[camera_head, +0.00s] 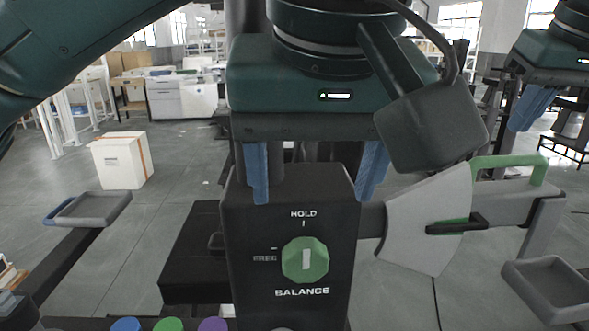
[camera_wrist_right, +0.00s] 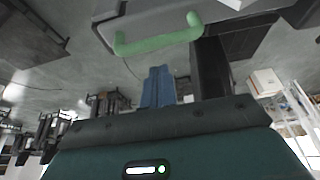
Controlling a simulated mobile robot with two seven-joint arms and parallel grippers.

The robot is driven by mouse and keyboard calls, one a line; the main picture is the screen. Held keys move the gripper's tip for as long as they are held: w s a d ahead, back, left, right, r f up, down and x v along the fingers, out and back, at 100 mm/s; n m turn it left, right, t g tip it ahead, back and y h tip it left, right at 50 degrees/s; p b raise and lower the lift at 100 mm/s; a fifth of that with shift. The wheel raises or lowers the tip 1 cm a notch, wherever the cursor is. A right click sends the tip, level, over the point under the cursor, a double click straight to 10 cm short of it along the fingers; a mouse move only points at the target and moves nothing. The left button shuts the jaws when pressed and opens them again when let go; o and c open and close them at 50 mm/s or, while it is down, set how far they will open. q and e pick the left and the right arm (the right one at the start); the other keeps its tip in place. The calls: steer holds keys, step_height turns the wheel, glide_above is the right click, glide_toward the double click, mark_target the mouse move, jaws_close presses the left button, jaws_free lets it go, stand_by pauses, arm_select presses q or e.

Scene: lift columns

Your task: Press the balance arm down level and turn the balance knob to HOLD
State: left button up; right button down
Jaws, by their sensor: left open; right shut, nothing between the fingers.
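The black balance housing (camera_head: 240,280) stands in the middle of the head view. Its green balance knob (camera_head: 318,262) faces me, with a white bar that stands about upright, below the HOLD label. The grey balance arm (camera_head: 505,205) reaches out to the right, looking near level, with a green handle (camera_head: 510,163) on top. The handle also shows in the right wrist view (camera_wrist_right: 160,40). My left gripper (camera_head: 314,180) is open, its blue fingers pointing down above the knob. My right gripper (camera_head: 531,115) is shut and empty, above the handle and apart from it; its fingers (camera_wrist_right: 157,85) show in the wrist view.
A grey fan-shaped plate (camera_head: 420,240) with a black lever (camera_head: 460,226) sits right of the housing. Grey trays are at left (camera_head: 95,209) and right (camera_head: 550,285). Blue, green and purple round pieces (camera_head: 168,324) line the front edge. A white box (camera_head: 120,162) stands on the floor.

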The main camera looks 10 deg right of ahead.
steer(key=shift+r, duration=2.3)
